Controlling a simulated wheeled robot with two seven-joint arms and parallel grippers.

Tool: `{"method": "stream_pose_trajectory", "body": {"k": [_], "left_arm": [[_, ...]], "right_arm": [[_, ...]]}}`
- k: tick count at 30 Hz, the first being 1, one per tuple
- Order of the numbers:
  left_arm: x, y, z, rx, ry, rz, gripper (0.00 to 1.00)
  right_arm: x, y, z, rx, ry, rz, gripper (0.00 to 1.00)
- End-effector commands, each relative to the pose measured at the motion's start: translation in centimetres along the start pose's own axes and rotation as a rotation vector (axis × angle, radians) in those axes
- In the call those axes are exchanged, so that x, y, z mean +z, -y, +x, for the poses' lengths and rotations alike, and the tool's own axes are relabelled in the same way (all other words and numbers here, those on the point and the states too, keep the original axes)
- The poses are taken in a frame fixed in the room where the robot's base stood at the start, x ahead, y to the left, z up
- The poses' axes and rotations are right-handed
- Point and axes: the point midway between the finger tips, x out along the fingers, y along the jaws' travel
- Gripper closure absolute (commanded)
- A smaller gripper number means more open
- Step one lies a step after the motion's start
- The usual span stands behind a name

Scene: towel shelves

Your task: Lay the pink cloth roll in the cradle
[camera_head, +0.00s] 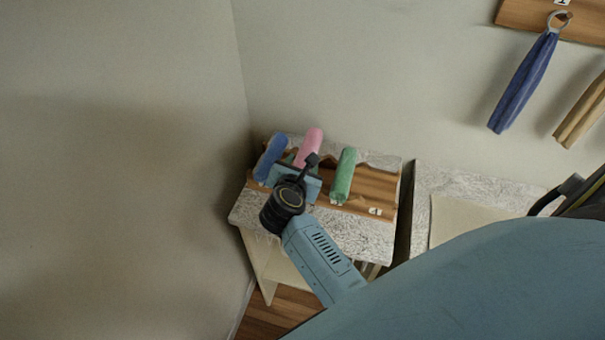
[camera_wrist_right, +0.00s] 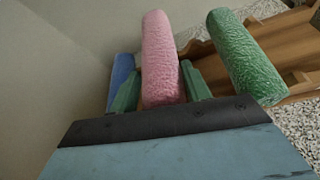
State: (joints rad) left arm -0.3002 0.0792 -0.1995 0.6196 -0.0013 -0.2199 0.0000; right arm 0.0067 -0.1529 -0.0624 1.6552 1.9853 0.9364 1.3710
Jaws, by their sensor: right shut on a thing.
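The pink cloth roll (camera_head: 310,146) is between the fingers of my right gripper (camera_wrist_right: 160,88), which is shut on it. In the right wrist view the roll (camera_wrist_right: 161,50) points away from the gripper, with a finger on each side. The wooden cradle (camera_head: 370,187) has a wavy, notched back edge and stands on a stone-topped stand. The pink roll is over the cradle, between a blue roll (camera_head: 269,158) and a green roll (camera_head: 343,175). The gripper hides its near end, and I cannot tell whether it touches the wood. My left gripper is not in view.
A blue towel (camera_head: 525,80) and a tan towel (camera_head: 582,112) hang from a wooden rail (camera_head: 530,15) at the upper right. A second stone-topped surface (camera_head: 455,185) is right of the stand, across a narrow gap. A wall is close on the left.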

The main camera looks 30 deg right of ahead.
Motion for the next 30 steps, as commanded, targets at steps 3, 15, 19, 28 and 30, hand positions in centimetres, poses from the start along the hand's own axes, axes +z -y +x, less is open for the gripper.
{"method": "stream_pose_trajectory", "body": {"k": [3, 15, 19, 28, 30], "left_arm": [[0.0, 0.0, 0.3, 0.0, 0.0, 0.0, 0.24], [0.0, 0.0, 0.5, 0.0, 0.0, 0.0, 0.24], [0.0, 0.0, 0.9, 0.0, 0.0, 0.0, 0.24], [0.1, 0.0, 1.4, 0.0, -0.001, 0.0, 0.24], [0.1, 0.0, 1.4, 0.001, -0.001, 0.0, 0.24]], "right_arm": [[-1.7, 0.5, 0.7, 0.0, -0.001, -0.005, 0.75], [-2.9, 0.7, 1.2, 0.0, 0.0, 0.0, 0.75], [-3.4, 0.8, 1.4, 0.0, -0.001, 0.0, 0.75], [-3.8, 1.0, 1.6, 0.0, -0.001, 0.0, 0.42], [-3.8, 1.0, 1.6, -0.001, -0.001, -0.001, 0.33]]}}
